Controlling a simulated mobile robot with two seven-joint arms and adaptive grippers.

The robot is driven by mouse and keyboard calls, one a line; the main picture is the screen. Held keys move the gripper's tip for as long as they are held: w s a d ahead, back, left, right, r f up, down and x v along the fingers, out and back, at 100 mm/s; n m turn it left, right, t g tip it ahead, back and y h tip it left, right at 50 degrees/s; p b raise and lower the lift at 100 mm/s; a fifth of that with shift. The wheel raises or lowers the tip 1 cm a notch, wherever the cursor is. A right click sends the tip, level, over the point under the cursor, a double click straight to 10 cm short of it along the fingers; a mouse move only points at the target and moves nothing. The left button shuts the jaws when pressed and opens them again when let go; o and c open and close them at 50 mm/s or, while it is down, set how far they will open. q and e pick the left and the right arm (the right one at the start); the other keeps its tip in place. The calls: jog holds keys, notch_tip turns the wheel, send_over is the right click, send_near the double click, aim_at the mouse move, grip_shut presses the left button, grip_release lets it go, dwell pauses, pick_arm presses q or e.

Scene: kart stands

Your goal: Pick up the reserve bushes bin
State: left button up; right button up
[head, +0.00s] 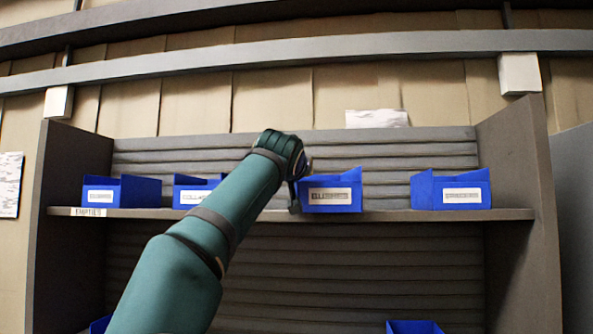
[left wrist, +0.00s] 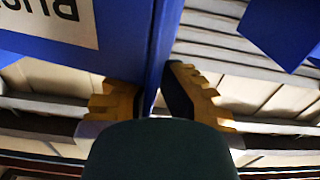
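The bushes bin (head: 331,191) is an open blue bin with a white label, standing on the upper shelf right of centre. My left gripper (head: 294,195) is at the bin's left edge, at the end of my teal arm. The left finger is partly hidden by the bin. My right gripper is not in view.
Other blue bins stand on the same shelf (head: 390,215): one at far left (head: 121,191), one (head: 192,188) partly behind my arm, one at right (head: 451,190). Side panels bound the shelf. Another blue bin (head: 413,327) shows below. Room is free right of the bushes bin.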

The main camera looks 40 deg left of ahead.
pick_arm(q)
jog(key=o, duration=0.5)
jog(key=shift+d, duration=0.1)
jog(key=shift+o, duration=0.2)
jog(key=shift+s, duration=0.15)
jog(key=v, duration=1.1)
jog(key=shift+s+d, duration=0.25)
jog(key=shift+s, duration=0.1)
jog(key=shift+c, duration=0.2)
